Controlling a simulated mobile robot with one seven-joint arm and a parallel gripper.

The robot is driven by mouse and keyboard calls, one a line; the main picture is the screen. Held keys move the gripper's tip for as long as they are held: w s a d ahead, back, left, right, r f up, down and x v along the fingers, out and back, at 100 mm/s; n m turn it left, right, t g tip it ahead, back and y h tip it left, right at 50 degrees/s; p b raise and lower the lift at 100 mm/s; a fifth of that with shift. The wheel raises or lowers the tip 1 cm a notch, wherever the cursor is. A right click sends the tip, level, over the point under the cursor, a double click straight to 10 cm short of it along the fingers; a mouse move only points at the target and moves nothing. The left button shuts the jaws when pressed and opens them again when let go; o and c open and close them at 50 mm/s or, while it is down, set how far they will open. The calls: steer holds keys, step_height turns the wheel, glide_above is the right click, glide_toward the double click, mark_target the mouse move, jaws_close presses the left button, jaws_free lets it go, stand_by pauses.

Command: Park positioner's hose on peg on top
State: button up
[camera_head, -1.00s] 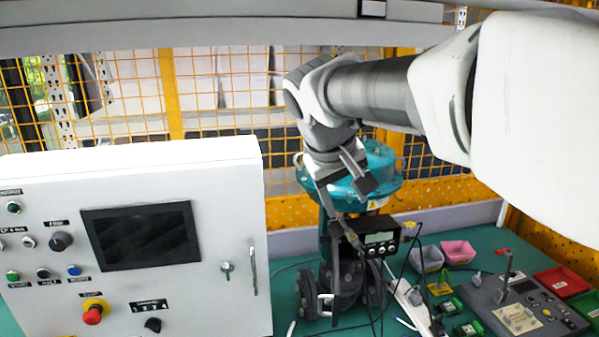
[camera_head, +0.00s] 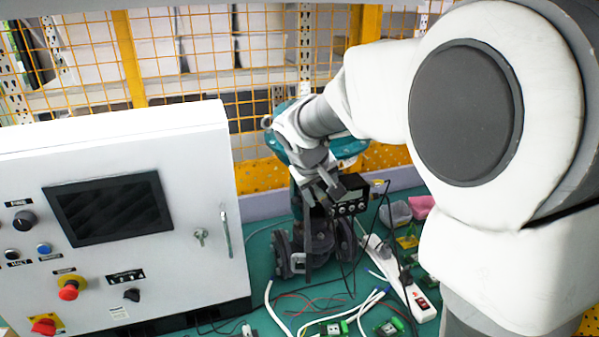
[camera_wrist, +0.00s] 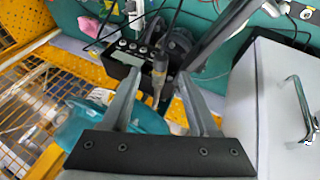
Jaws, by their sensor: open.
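The positioner (camera_head: 352,204) is a black box on the side of the teal-topped valve (camera_head: 345,148). In the wrist view the positioner (camera_wrist: 122,58) shows a row of round parts along one edge. A hose end with a metal-looking fitting (camera_wrist: 158,82) hangs near the positioner's edge, with a dark hose running up from it in the picture. My gripper (camera_wrist: 160,74) is open, its two fingers on either side of the fitting; I cannot tell if they touch it. In the head view my gripper (camera_head: 328,192) is close by the positioner. I cannot make out the peg.
A white control cabinet (camera_head: 115,220) with a handle stands at left; it is also close at right in the wrist view (camera_wrist: 280,100). A power strip (camera_head: 412,295), cables and green boards lie on the green table. A yellow mesh fence (camera_head: 235,70) stands behind.

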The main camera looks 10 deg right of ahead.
mark_target(325, 202)
steer(key=shift+x, duration=1.35)
steer(key=shift+c, duration=0.2)
jaws_close()
stand_by(0.8)
